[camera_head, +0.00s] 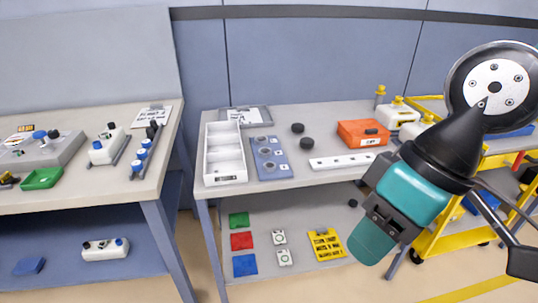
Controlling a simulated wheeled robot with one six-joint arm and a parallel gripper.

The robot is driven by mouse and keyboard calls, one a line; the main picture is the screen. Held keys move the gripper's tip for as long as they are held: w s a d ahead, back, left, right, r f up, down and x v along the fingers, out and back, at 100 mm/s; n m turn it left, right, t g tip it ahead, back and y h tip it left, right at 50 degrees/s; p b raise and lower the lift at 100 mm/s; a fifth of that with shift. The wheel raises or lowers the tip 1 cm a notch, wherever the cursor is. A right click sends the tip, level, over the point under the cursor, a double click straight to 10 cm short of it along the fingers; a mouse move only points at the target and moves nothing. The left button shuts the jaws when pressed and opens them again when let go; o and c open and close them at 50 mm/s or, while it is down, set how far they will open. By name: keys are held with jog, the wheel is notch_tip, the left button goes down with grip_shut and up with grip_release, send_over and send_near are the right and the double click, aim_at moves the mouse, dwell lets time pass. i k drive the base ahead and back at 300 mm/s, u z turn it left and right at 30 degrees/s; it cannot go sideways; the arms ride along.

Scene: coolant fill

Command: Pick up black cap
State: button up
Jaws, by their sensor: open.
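Two round black caps lie on the right-hand table: one (298,128) is farther back, the other (306,144) a little nearer. Both sit in the open, right of the blue plate with round recesses. My gripper (371,243), teal and dark grey, hangs at the right in front of the table. It is in front of and to the right of the caps, apart from both. It is open; its fingertips cannot be made out clearly, and I see nothing held in it.
A white divided tray (209,166), the blue plate (281,161), a white strip (330,163) and an orange box (351,139) surround the caps. White yellow-capped containers (397,114) stand behind my arm. A yellow cart (443,238) is at right.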

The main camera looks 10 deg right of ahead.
aim_at(297, 129)
jog(key=z, duration=0.5)
jog(key=i, duration=1.15)
jog(key=u, duration=0.7)
jog(key=i, duration=0.45)
jog(key=u, duration=0.5)
